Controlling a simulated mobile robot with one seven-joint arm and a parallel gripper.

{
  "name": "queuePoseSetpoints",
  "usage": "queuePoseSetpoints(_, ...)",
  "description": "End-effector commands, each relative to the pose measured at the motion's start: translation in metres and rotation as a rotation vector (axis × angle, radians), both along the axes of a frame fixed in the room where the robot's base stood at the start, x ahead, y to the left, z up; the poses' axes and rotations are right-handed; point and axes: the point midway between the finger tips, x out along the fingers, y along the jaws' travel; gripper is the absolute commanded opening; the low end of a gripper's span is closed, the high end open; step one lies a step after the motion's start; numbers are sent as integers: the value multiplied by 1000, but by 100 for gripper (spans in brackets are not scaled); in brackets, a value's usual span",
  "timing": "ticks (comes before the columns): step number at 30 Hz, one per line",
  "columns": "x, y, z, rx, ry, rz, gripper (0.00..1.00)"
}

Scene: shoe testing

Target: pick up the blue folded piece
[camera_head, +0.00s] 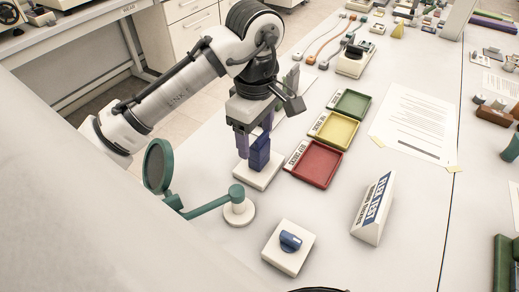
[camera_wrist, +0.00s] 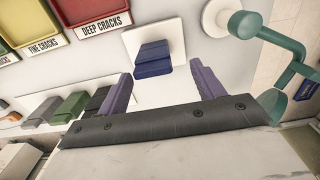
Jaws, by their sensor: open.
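The blue folded piece (camera_head: 260,154) stands upright on a white block (camera_head: 266,181) beside the red tray. In the wrist view the blue folded piece (camera_wrist: 153,60) shows as dark blue layers on the white block (camera_wrist: 172,31). My gripper (camera_head: 254,143) is over the piece, pointing down, with its purple fingers spread. In the wrist view my gripper (camera_wrist: 163,73) has one finger on each side, and the piece lies in line with the gap between them. Nothing is held. Whether the fingertips reach down past the piece's top is hard to tell.
Red (camera_head: 314,164), yellow (camera_head: 335,129) and green (camera_head: 351,103) trays lie right of the block. A green-armed magnifier (camera_head: 237,208) stands close in front. A white block with a blue knob (camera_head: 290,241) and a Flex Test sign (camera_head: 373,209) are nearer.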

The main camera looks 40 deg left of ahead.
Motion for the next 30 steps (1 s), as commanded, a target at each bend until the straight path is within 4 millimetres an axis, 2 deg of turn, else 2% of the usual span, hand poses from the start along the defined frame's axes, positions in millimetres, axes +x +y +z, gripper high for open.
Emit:
queuePoseSetpoints(9, 6, -6, -42, -1, 1, 0, 67)
queuePoseSetpoints(18, 7, -5, -47, 0, 0, -1, 66)
queuePoseSetpoints(30, 7, -5, -47, 0, 0, -1, 16)
